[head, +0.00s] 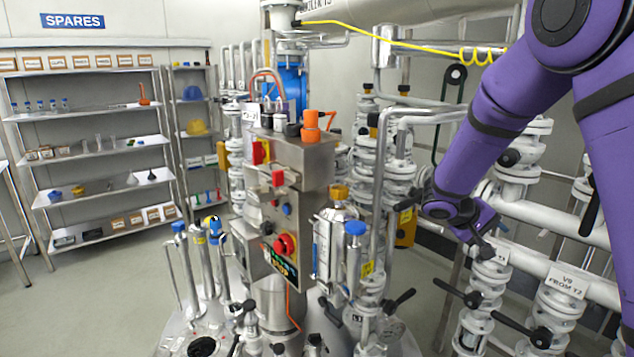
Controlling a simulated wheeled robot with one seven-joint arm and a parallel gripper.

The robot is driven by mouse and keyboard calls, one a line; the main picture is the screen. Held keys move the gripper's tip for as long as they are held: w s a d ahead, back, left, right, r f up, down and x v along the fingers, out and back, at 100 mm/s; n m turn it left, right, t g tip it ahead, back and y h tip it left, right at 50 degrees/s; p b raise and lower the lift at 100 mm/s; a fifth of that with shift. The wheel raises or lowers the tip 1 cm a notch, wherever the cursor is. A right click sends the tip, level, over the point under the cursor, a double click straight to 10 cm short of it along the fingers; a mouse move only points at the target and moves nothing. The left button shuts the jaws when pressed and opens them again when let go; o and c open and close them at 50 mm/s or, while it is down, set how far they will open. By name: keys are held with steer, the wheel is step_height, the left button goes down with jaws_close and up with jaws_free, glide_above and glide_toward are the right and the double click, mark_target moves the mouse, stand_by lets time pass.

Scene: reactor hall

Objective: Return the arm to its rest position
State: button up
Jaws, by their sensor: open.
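My purple arm comes in from the top right of the head view and bends down to the middle right. My gripper (483,248) is at its end, pointing down and right, in front of the white pipes and just above a white valve (490,280). It is open, and I see nothing held in it. The fingertips are small and dark here, and I cannot tell whether they touch the pipework.
A steel control box (290,200) with red knobs stands left of my arm. A blue-capped cylinder (355,250) stands between them. A valve labelled V9 (565,290) has a black lever at lower right. Spares shelves (95,190) stand at the far left, with clear floor before them.

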steer(key=s+a+r+m+y, duration=0.1)
steer(key=s+r+y, duration=0.2)
steer(key=s+r, duration=0.45)
steer(key=s+a+r+y, duration=0.25)
steer(key=s+r, duration=0.25)
steer(key=s, duration=0.5)
steer(key=s+a+r+t+y, duration=0.2)
steer(key=s+a, duration=0.1)
steer(key=s, duration=0.4)
steer(key=s+a+r+n+t+y, duration=0.1)
steer(key=s+a+r+t+y, duration=0.1)
steer(key=s, duration=0.6)
steer(key=shift+s+a+y, duration=0.2)
steer(key=shift+a+y, duration=0.55)
steer(key=shift+a, duration=0.05)
steer(key=shift+w, duration=0.15)
